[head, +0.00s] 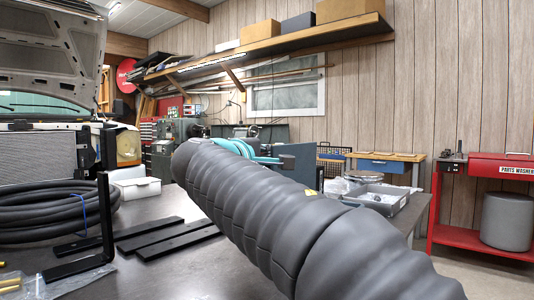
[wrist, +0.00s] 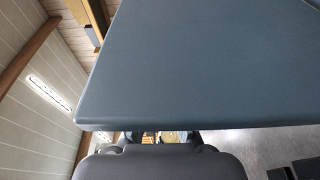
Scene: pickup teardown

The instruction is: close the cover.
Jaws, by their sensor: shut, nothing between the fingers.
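A flat blue-grey panel, which looks like the cover, fills much of the wrist view (wrist: 200,70). Its lower edge runs just above my gripper (wrist: 160,137). In the head view a blue-grey panel (head: 299,162) stands upright beyond my arm, probably the same one. My gripper is shut and empty, with its fingertips close to the panel's lower edge. I cannot tell whether they touch it.
The dark table (head: 165,255) holds a coiled black hose (head: 50,215), black flat bars (head: 170,238), a black upright bracket (head: 106,220) and a white box (head: 136,188). A grey tray (head: 385,198) is at the right. A red parts washer (head: 470,205) stands farther right.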

